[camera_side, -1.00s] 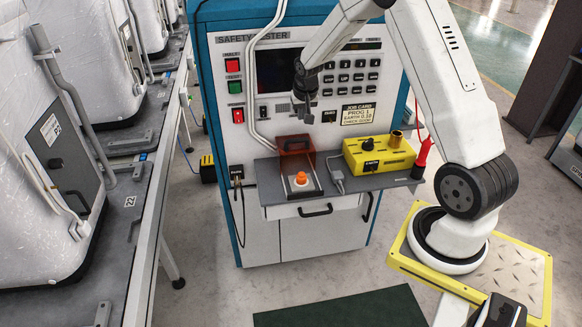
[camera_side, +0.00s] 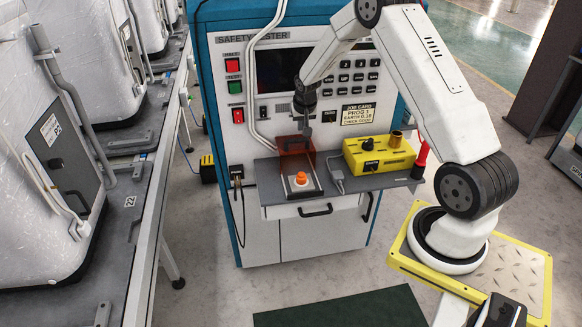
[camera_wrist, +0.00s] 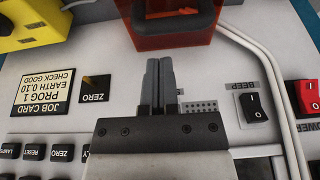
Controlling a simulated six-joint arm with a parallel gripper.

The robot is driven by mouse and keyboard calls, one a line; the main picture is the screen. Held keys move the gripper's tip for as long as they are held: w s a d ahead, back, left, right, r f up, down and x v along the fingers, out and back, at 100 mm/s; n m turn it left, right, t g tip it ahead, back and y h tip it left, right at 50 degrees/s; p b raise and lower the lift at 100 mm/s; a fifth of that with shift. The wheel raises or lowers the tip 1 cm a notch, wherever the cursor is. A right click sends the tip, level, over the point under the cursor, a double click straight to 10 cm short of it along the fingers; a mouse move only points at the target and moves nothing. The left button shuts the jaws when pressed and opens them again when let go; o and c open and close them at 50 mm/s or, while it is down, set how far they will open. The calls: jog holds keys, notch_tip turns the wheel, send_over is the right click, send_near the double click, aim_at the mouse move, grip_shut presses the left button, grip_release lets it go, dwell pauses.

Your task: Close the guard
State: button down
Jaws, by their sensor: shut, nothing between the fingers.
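The guard is a see-through orange-red cover (camera_side: 294,160) standing raised at the back of a small dark base on the tester's shelf. An orange knob (camera_side: 301,179) on a pale plate sits in front of it, uncovered. My gripper (camera_side: 307,132) points down at the guard's upper edge, close to the tester's front panel. In the wrist view my gripper (camera_wrist: 159,64) has its two grey fingers together and empty, with the guard (camera_wrist: 190,40) just beyond their tips. I cannot tell whether they touch it.
A yellow box (camera_side: 380,154) with a black knob stands right of the guard on the grey shelf (camera_side: 350,184). A pale conduit (camera_side: 252,100) runs down the panel to the left. Red and green switches (camera_side: 235,87) are on the panel. A red-tipped probe (camera_side: 421,158) hangs at the shelf's right end.

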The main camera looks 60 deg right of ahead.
aim_at(300, 146)
jog(key=shift+x, duration=2.25)
jog(key=shift+a, duration=0.1)
jog(key=s+a, duration=0.8)
jog(key=shift+s, duration=0.2)
jog(key=shift+s+a+f, duration=0.1)
jog(key=shift+a, duration=0.1)
jog(key=v, duration=1)
jog(key=shift+w+d, duration=0.2)
jog(key=shift+w, duration=0.05)
jog(key=shift+a, duration=0.1)
